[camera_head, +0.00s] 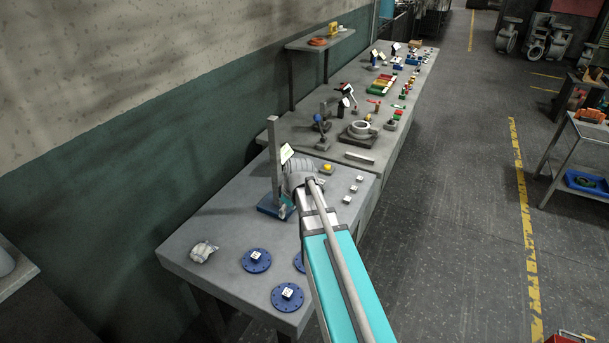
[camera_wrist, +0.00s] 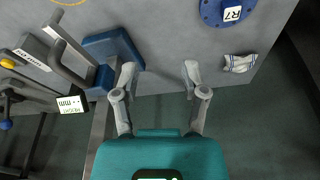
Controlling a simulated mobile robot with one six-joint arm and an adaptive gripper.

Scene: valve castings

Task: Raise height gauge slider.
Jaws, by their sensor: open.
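The height gauge stands near the back edge of the near bench, with a tall grey column (camera_head: 273,150) upright on a blue base (camera_head: 268,211). In the wrist view the blue base (camera_wrist: 118,47) shows top left of centre, with the grey column (camera_wrist: 99,130) running down the picture. A small dark blue block (camera_wrist: 103,79), apparently the slider, sits by the column, with a grey bent arm (camera_wrist: 66,62) beside it. My gripper (camera_wrist: 158,74) is open and empty; its left finger is close beside the gauge, contact unclear. In the head view my arm hides part of the slider area.
Blue round flanges (camera_head: 257,260) and a crumpled cloth (camera_head: 203,251) lie at the bench's near end. Small blocks (camera_head: 352,188) and a ring-shaped casting (camera_head: 360,130) lie farther along. The wall is close behind.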

